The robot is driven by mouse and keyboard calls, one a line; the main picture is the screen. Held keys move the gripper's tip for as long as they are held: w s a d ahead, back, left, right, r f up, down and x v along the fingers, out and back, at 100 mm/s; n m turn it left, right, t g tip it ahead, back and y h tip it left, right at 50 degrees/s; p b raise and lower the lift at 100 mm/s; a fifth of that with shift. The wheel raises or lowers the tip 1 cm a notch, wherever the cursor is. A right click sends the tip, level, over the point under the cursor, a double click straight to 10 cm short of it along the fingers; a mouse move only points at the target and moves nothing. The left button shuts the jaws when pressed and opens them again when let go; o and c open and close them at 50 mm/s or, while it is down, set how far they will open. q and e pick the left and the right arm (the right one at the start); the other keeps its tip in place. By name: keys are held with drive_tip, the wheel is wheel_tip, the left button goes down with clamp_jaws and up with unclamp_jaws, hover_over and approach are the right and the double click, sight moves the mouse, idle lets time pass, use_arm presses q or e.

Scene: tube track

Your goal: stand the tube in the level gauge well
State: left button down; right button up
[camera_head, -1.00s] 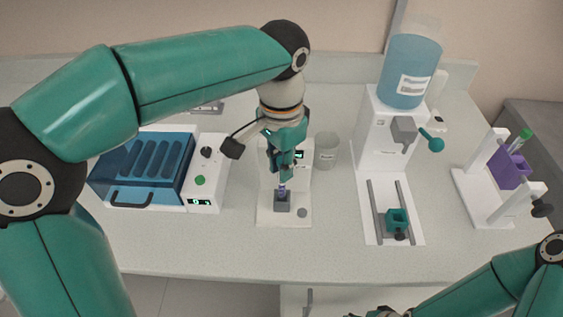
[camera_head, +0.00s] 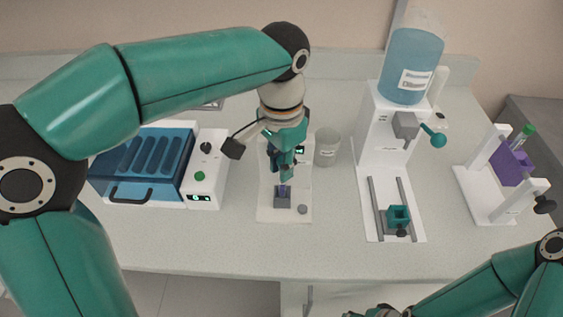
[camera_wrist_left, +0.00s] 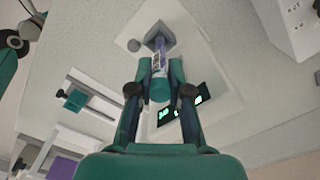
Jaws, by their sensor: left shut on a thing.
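The tube (camera_wrist_left: 159,66) has a purple body, a printed label and a teal cap. My left gripper (camera_head: 284,176) is shut on it, with a finger on each side, as the left wrist view shows. The tube's lower end is at the mouth of the grey block that forms the gauge well (camera_head: 283,202), on the white gauge base. In the left wrist view the tube lines up with the well (camera_wrist_left: 152,39). How deep it sits is hidden. My right gripper (camera_head: 380,312) is only partly in view at the bottom edge.
A blue-lidded unit (camera_head: 145,165) stands left of the gauge. Farther right are a dispenser with a blue bottle (camera_head: 410,68) and a white stand with a purple holder (camera_head: 512,166). The front counter is clear.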

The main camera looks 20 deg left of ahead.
use_arm(q)
drive_tip(key=shift+f, duration=0.25)
drive_tip(key=shift+f+b, duration=0.3)
drive_tip(key=shift+f, duration=0.05)
drive_tip(key=c, duration=1)
unclamp_jaws()
wheel_tip(320, 180, up, 12)
drive_tip(key=shift+f, duration=0.1)
idle(0.7)
